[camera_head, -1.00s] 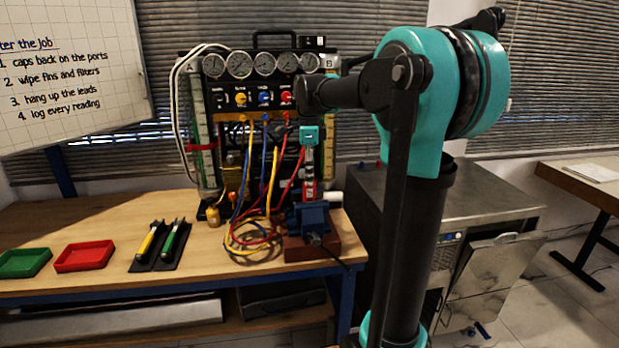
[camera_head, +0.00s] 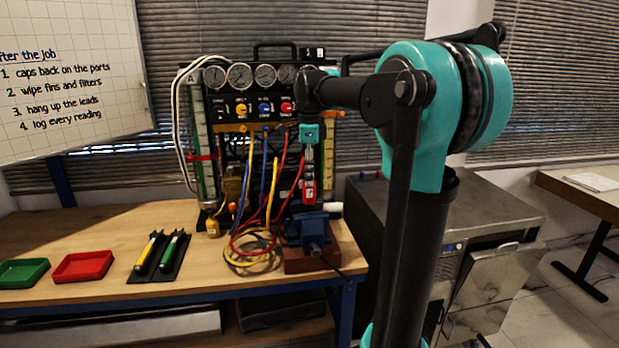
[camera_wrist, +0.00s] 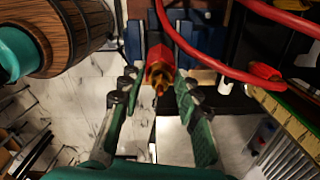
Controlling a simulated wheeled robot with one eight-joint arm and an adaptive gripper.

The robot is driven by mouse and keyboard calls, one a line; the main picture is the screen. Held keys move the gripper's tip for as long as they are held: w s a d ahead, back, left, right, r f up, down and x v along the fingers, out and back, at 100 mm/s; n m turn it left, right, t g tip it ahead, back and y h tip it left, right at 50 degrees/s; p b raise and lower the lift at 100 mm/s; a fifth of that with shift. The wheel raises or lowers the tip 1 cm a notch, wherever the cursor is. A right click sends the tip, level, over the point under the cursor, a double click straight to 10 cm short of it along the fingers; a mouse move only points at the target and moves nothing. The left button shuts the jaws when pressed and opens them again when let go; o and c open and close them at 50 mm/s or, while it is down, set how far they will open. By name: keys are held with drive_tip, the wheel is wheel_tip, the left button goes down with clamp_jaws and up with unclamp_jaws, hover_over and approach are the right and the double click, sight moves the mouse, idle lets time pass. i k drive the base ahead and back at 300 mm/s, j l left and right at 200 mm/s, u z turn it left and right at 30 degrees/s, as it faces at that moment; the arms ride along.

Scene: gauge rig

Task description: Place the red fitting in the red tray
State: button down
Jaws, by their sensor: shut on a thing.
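The red fitting (camera_wrist: 159,66) has a brass tip and sits between the fingertips of my gripper (camera_wrist: 156,82) in the wrist view, with the fingers shut on it. In the head view my gripper (camera_head: 309,190) points down just above the blue vise (camera_head: 312,228). The red tray (camera_head: 60,277) lies empty at the left of the workbench.
A green tray (camera_head: 24,273) is left of the red tray. Two tools on a dark mat (camera_head: 155,270) lie right of it. Coiled hoses (camera_head: 250,246) and the gauge rig (camera_head: 262,105) stand near the vise. A wooden barrel-like object (camera_wrist: 78,32) shows in the wrist view.

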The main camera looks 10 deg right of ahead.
sight(86, 270)
drive_tip(key=j+u, duration=0.1)
drive_tip(key=j, duration=0.35)
drive_tip(key=i+j+u, duration=0.1)
drive_tip(key=j, duration=0.3)
drive_tip(key=i+j+u, duration=0.1)
drive_tip(key=j, duration=0.3)
drive_tip(key=i+j+u, duration=0.1)
drive_tip(key=j, duration=0.35)
drive_tip(key=i+j+u, duration=0.1)
drive_tip(key=j, duration=0.3)
drive_tip(key=i+j+u, duration=0.1)
drive_tip(key=j, duration=0.3)
